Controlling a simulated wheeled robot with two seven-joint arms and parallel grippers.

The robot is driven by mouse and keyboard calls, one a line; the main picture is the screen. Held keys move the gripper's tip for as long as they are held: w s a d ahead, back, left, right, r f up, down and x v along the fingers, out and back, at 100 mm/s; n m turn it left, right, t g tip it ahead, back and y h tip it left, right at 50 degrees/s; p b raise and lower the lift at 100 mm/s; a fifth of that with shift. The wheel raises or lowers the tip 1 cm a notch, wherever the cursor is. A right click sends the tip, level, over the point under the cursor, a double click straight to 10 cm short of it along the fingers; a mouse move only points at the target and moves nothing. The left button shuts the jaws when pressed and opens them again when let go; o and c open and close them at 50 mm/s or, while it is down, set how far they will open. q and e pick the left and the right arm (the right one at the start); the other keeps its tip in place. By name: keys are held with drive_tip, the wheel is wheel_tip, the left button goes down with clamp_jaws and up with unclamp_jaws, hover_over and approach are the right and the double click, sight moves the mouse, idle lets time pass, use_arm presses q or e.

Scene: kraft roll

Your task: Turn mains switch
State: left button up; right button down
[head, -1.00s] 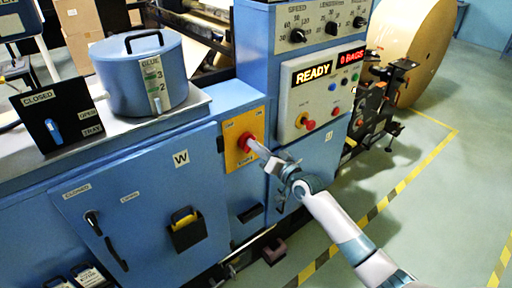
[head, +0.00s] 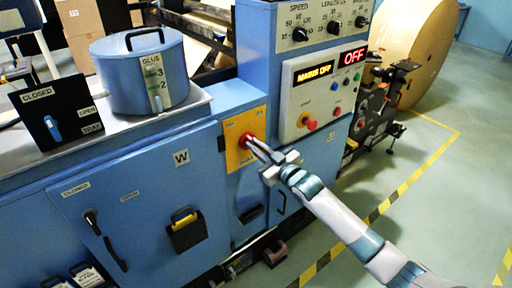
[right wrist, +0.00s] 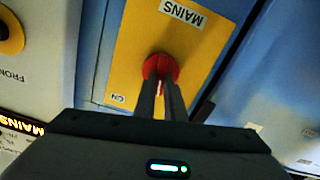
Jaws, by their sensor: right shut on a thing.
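The mains switch is a red rotary knob (head: 245,140) on a yellow plate (head: 238,158) on the blue machine front. In the right wrist view the red knob (right wrist: 158,70) sits on the yellow plate, below a label reading MAINS. My right gripper (head: 257,146) is at the knob, its two fingers closed on it from either side. The fingers hide part of the knob. My left gripper is not in view.
The control panel (head: 322,95) with red buttons stands to the right of the knob. A blue glue pot (head: 140,75) and a black tray switch box (head: 55,118) are at left. A large kraft roll (head: 420,45) is behind. Floor at right is free.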

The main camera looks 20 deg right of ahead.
drive_tip(key=n, duration=0.6)
drive_tip(key=shift+a+f, duration=0.1)
drive_tip(key=shift+a, duration=0.05)
drive_tip(key=shift+n, duration=0.3)
drive_tip(key=c, duration=1.8)
unclamp_jaws()
drive_tip(key=shift+s, duration=0.15)
drive_tip(key=shift+b+v, duration=2.7)
drive_tip(key=shift+v, duration=5.95)
